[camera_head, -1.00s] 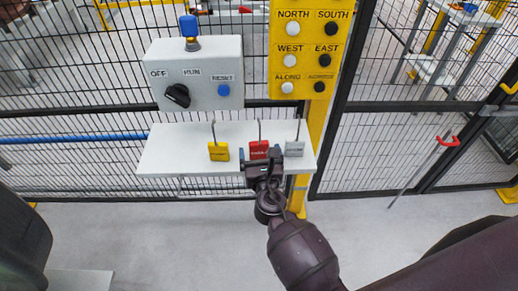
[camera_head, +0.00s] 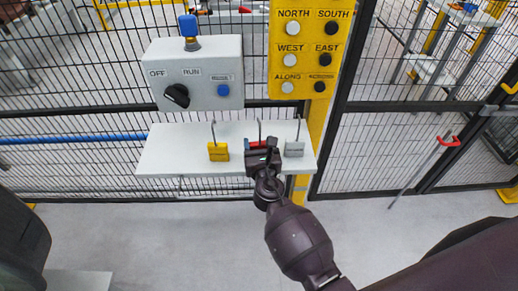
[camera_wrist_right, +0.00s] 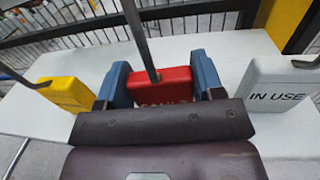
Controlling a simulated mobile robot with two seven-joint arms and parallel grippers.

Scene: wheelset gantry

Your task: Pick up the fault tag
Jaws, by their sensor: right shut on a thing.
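The fault tag is the red padlock-shaped tag (camera_head: 255,143) with a thin metal hook, on the white shelf, between a yellow tag (camera_head: 218,151) and a grey tag (camera_head: 294,149). My right gripper (camera_head: 262,154) covers most of it in the head view. In the right wrist view the red tag (camera_wrist_right: 163,84) stands between the blue fingertips of my right gripper (camera_wrist_right: 162,88), which is shut on its sides. Its lettering is partly hidden by the gripper body. I cannot tell whether the tag is lifted off the shelf. My left gripper is out of view.
The white shelf (camera_head: 180,145) is fixed before a black mesh fence. A grey switch box (camera_head: 205,75) and a yellow button panel (camera_head: 308,45) are above it. The grey tag (camera_wrist_right: 275,95) reads "IN USE". The yellow tag (camera_wrist_right: 66,93) is left of my fingers.

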